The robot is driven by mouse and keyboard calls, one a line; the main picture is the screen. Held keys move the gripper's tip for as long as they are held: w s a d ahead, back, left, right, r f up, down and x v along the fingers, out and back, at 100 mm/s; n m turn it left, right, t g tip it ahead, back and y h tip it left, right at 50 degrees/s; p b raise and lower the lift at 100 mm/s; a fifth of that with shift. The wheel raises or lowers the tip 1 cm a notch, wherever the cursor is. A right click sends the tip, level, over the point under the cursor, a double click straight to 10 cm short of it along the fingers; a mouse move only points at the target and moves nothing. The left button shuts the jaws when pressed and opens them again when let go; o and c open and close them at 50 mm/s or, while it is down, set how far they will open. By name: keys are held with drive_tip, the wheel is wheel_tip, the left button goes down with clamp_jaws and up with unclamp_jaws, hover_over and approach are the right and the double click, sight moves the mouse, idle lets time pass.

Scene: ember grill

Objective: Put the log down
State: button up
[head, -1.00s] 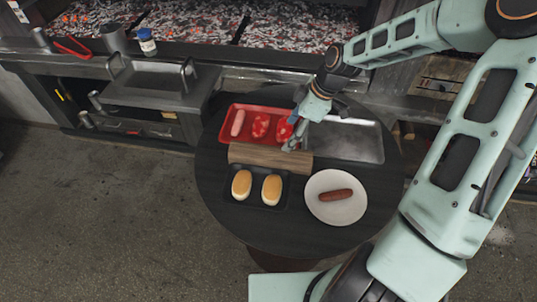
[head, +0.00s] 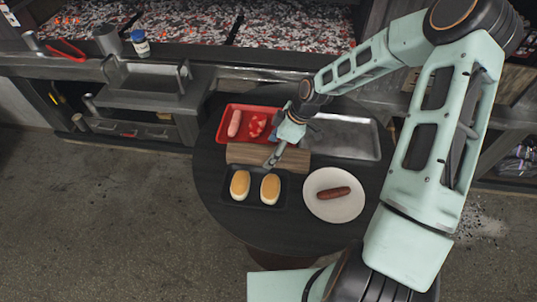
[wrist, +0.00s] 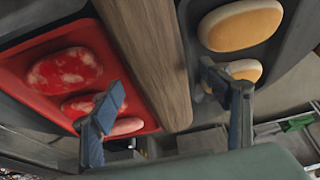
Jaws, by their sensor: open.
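The log (head: 243,154) is a brown wooden block lying across the round dark table, between the red tray (head: 222,128) and the black bun tray (head: 254,202). In the wrist view the log (wrist: 150,45) runs between the two blue-grey fingers. My gripper (head: 272,161) is over the right-hand part of the log and covers some of it. In the wrist view my gripper (wrist: 163,85) is open, with one finger on the red tray side and the other on the bun side. I cannot tell whether a finger touches the log.
Sausage and red meat lie in the red tray. Two buns (head: 240,185) sit in the black tray. A white plate (head: 318,211) with a sausage is at the right, below an empty metal tray (head: 350,137). The grill (head: 180,20) with glowing coals is behind.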

drive_tip(key=shift+a+f, duration=0.2)
drive_tip(key=shift+f, duration=0.45)
drive_tip(key=shift+w+r, duration=0.1)
clamp_jaws()
